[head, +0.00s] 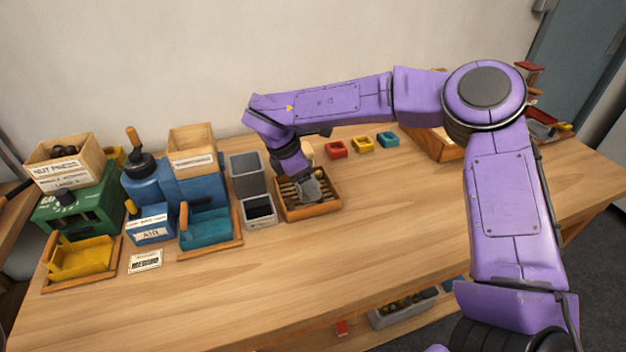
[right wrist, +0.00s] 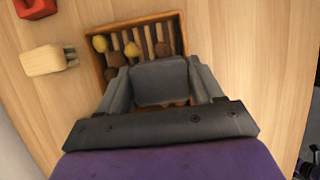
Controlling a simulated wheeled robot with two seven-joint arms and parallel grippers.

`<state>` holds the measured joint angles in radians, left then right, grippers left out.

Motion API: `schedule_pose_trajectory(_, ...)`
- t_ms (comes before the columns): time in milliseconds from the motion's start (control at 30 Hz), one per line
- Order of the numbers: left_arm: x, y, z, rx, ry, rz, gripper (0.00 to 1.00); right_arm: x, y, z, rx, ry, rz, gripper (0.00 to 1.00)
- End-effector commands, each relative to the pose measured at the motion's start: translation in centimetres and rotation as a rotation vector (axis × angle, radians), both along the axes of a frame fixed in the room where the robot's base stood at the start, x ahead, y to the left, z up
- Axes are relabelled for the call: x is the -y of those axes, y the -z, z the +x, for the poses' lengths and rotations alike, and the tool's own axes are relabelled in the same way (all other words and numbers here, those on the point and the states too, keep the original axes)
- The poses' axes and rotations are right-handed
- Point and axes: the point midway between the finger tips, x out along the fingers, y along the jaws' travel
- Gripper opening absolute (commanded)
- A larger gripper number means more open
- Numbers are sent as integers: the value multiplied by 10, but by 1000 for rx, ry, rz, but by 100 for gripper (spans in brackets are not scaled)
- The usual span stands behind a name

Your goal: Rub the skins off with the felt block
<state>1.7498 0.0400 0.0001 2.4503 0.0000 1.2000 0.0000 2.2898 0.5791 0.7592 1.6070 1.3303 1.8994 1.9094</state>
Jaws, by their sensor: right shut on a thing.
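A wooden slatted tray (head: 325,209) stands at the middle of the bench; it also shows in the right wrist view (right wrist: 98,66). Several nuts lie on its slats, some brown, such as one brown nut (right wrist: 163,49), and some pale yellow, such as one pale nut (right wrist: 100,43). My right gripper (head: 308,193) reaches down over the tray. In the right wrist view its two fingers (right wrist: 160,84) are shut on the grey felt block (right wrist: 158,80). The block covers part of the slats and nuts; whether it touches them I cannot tell. My left gripper is not in view.
Left of the tray stand grey bins (head: 259,211), a blue machine (head: 203,189) with a teal tray, and a green machine (head: 85,211) with a yellow tray. Small red (head: 336,149), yellow (head: 362,144) and blue (head: 388,139) dishes sit behind. The bench front (head: 370,250) is clear.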

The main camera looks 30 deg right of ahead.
Motion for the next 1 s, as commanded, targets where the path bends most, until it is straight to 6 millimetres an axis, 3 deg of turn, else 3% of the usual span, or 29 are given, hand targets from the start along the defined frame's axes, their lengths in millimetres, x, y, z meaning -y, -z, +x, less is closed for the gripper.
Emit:
schedule_pose_trajectory(200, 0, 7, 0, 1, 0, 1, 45, -18, 0, 0, 0, 2, -1, 27)
schedule_pose_trajectory(267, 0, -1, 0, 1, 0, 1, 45, -17, -10, 0, 0, 3, -1, 27)
schedule_pose_trajectory(300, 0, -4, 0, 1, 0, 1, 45, -16, -4, 1, 0, 2, -1, 27)
schedule_pose_trajectory(1000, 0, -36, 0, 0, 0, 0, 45, -18, -64, 2, 1, -3, -1, 27)
